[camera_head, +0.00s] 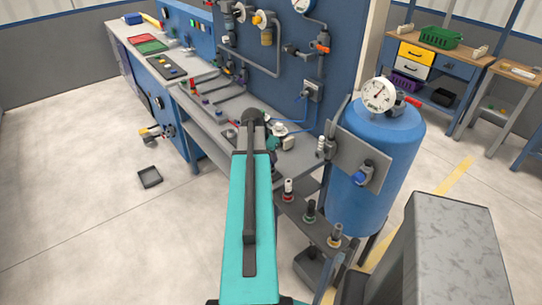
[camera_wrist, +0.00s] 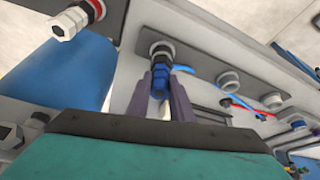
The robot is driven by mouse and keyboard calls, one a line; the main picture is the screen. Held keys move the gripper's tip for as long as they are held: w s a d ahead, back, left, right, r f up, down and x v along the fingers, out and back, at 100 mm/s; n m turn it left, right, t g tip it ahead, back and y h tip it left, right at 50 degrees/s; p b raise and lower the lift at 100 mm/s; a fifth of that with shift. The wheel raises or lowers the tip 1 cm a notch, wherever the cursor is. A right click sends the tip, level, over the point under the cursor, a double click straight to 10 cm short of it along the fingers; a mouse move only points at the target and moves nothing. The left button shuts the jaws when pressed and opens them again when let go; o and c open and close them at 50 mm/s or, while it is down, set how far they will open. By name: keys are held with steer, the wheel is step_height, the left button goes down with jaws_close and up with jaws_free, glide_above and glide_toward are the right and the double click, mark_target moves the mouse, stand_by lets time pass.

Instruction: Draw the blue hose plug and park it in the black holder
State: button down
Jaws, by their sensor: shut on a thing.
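In the wrist view my gripper (camera_wrist: 161,84) has its two grey fingers on either side of a blue hose plug (camera_wrist: 160,73), shut on it. The plug's far end meets a dark round fitting (camera_wrist: 162,48) on a grey panel (camera_wrist: 195,58); I cannot tell how deep it sits. In the head view my teal arm reaches toward the bench and hides the gripper and the plug. I cannot make out for certain which part is the black holder.
Several grey sockets (camera_wrist: 228,82) and thin red and blue hoses lie right of the plug. A blue tank (camera_head: 372,165) with a plate carrying a black and blue fitting (camera_head: 362,176) stands right of my arm. A low shelf holds ringed fittings (camera_head: 309,211). The left floor is mostly clear.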

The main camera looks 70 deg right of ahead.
steer(key=shift+f, duration=0.2)
steer(key=c, duration=1.5)
jaws_free()
steer(key=shift+a+r, duration=0.1)
steer(key=shift+r, duration=0.05)
steer(key=shift+b+v, duration=1.8)
steer(key=shift+v, duration=4.95)
